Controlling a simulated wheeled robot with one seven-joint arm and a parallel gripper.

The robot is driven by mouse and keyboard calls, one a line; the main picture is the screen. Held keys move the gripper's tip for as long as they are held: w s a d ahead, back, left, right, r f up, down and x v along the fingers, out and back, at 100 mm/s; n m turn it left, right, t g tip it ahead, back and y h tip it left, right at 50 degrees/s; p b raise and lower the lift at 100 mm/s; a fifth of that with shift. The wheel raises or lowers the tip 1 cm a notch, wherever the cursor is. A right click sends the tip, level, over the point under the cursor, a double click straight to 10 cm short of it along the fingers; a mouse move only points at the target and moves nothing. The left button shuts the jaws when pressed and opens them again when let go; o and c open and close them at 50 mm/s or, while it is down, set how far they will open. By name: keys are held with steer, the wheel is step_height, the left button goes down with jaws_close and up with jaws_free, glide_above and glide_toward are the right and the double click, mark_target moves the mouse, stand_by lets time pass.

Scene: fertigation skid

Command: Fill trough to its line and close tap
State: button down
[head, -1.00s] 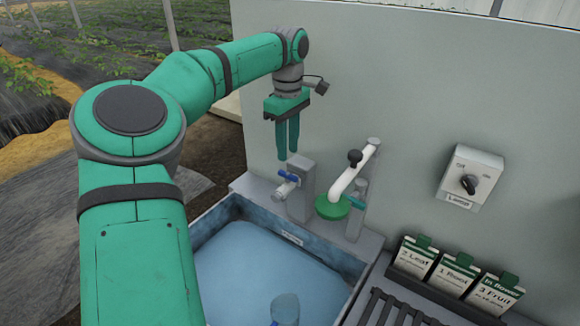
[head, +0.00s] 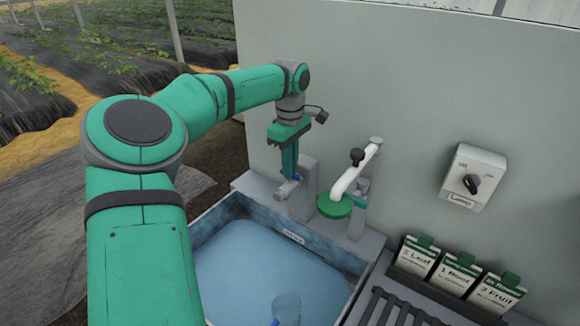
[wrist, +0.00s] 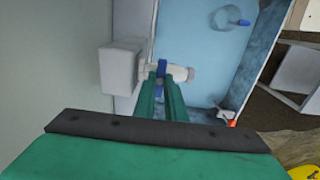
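The trough (head: 216,215) is a blue-walled basin, and its floor looks pale blue; I cannot tell the water level. A small white label (head: 293,237) is on its back wall. The tap (head: 287,189) has a pale spout on a grey post and a blue handle, which shows in the wrist view (wrist: 162,67). My gripper (head: 289,177) points down at the tap. In the wrist view its green fingertips (wrist: 161,80) lie either side of the blue handle. A narrow gap shows between the fingers; whether they press on the handle is unclear.
A white pipe with a black knob (head: 352,176) ends over a green disc (head: 334,206) right of the tap. A clear cup (head: 286,307) is in the trough. A lamp switch (head: 470,178) is on the wall. Seed-like packets (head: 455,272) stand at right.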

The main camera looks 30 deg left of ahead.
steer(key=shift+n, duration=0.4)
steer(key=n, duration=0.3)
steer(key=shift+a, duration=0.1)
steer(key=shift+n, duration=2)
steer(key=c, duration=1.8)
jaws_free()
step_height(320, 180, up, 11)
